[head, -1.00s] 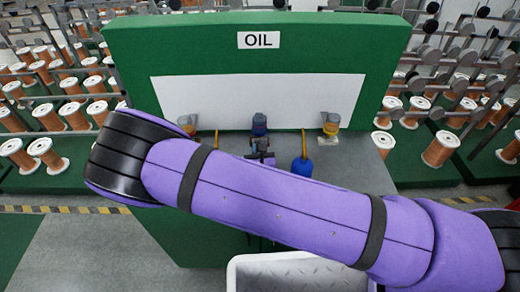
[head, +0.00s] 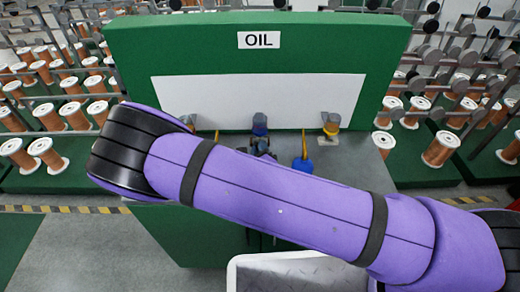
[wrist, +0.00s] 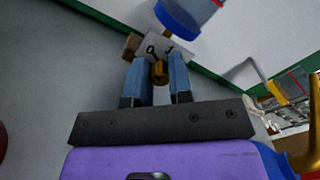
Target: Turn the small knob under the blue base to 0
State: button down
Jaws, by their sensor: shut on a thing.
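The blue base (wrist: 180,18) shows at the top of the wrist view, and in the head view it is at the middle of the green stand (head: 260,128). Below it is a pale plate (wrist: 165,47) marked 0 at left and 1 at right. The small brass knob (wrist: 160,72) is under the plate, between the two blue fingers of my gripper (wrist: 160,80). The gripper is shut on the knob. Which mark the knob points to cannot be told. In the head view my purple arm hides the knob and most of the gripper.
Similar units stand to the right (head: 331,126) and left, the left one mostly hidden by my arm. A blue part with a yellow tube (head: 303,150) is right of centre. A white-rimmed tray (head: 232,275) is in front. Racks of copper spools flank the stand.

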dwell(0.4)
jog(key=c, duration=1)
grip_release()
jog(key=shift+s, duration=0.1)
jog(key=s, duration=1)
jog(key=shift+s+a, duration=0.2)
jog(key=shift+s, duration=0.15)
